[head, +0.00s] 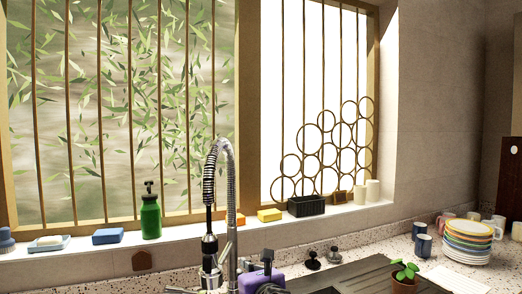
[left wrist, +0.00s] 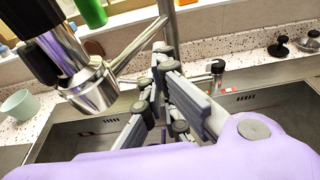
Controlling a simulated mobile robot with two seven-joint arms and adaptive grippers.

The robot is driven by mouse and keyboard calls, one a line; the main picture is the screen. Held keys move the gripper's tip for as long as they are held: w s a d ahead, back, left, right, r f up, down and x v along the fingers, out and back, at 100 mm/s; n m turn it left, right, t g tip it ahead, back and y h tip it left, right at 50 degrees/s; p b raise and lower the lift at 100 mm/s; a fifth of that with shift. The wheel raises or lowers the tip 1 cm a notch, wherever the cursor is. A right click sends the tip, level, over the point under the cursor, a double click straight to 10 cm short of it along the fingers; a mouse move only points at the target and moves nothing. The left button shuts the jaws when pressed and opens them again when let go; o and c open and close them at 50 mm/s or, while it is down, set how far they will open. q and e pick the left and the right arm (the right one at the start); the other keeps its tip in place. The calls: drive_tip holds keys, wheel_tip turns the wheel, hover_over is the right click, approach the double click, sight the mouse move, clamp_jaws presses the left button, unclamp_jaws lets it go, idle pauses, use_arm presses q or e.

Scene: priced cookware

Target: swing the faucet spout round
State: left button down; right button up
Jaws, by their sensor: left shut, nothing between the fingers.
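The faucet (head: 230,190) stands in front of the window in the head view, with a coiled spring neck arching over and a spray head (head: 209,248) hanging to the left of its upright post. In the left wrist view the metal spray head (left wrist: 90,88) is large at the left, and the post (left wrist: 168,25) rises beyond the fingertips. My left gripper (head: 267,256), with a purple body, is just right of the post in the head view. Its fingers (left wrist: 165,65) are shut and empty, pointing toward the post; I cannot tell whether they touch it. My right gripper is not in view.
The sink basin (left wrist: 255,105) lies below the gripper. A green bottle (head: 151,215), sponges and a black basket (head: 306,206) line the windowsill. A potted plant (head: 405,278) and stacked plates (head: 468,240) stand on the right. A pale cup (left wrist: 18,104) is at the wrist view's left.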

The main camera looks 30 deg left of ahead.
use_arm(q)
drive_tip(key=v, duration=0.6)
drive_tip(key=shift+p, duration=0.4)
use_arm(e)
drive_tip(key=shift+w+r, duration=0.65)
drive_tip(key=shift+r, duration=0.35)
use_arm(q)
drive_tip(key=shift+r, duration=0.1)
